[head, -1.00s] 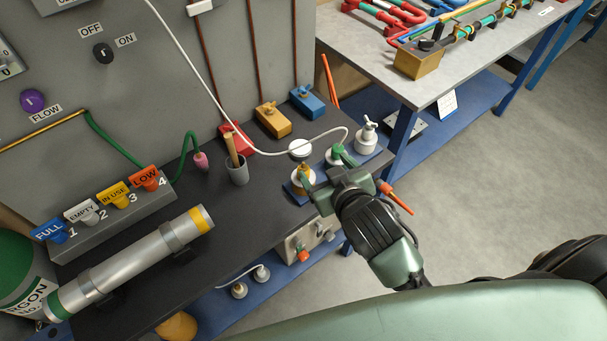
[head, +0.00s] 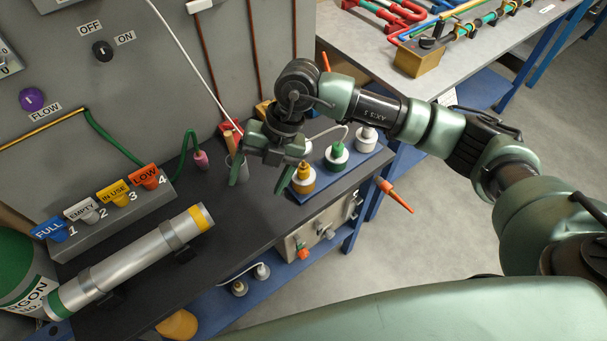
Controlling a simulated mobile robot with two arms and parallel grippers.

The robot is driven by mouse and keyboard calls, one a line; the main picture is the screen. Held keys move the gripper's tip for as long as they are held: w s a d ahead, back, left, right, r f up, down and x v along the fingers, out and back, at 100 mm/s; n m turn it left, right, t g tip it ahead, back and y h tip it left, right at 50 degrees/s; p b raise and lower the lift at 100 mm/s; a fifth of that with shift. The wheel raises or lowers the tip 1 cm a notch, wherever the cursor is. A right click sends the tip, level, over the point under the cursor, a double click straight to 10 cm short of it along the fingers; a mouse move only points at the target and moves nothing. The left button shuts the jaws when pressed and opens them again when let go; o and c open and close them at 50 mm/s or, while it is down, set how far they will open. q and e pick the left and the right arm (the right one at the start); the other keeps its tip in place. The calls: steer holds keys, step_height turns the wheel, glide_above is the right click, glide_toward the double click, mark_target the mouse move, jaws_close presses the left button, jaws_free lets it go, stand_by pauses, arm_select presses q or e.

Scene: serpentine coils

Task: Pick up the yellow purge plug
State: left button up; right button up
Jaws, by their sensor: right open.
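The yellow purge plug (head: 302,180) stands upright on a blue tray (head: 345,177) on the dark bench, at the near-left end of a row with a green plug (head: 337,156) and a white plug (head: 367,139). My right gripper (head: 259,177) is open and empty, pointing down just left of the yellow plug. Its right finger is close beside the plug; I cannot tell whether they touch. Its left finger overlaps the grey cup (head: 238,172) in the picture. My left gripper is not in view.
A row of labelled tags (head: 105,205) and a silver cylinder (head: 140,262) lie to the left. An orange-tipped tool (head: 397,197) sticks out past the bench's right edge. A second table (head: 470,60) stands at the back right. The dark bench (head: 215,225) is clear in front of the gripper.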

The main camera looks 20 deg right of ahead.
mark_target(303, 165)
steer(key=w+d+h, duration=0.1)
steer(key=d, duration=0.2)
steer(key=w+d+m+h, duration=0.1)
steer(key=d+h, duration=0.1)
steer(key=d, duration=0.2)
steer(key=w+d+h, duration=0.1)
steer(key=w+d, duration=0.1)
steer(key=d, duration=0.2)
steer(key=shift+m+t+h, duration=0.4)
steer(key=shift+d+f, duration=0.25)
steer(key=f+p, duration=0.1)
steer(key=f, duration=0.1)
steer(key=f+p, duration=0.1)
steer(key=f, duration=0.1)
steer(key=f+p, duration=0.1)
steer(key=f, duration=0.1)
steer(key=shift+w+a+f, duration=0.1)
steer(key=shift+w+f, duration=0.05)
steer(key=shift+w, duration=0.1)
steer(key=shift+f, duration=0.3)
steer(key=c, duration=1.7)
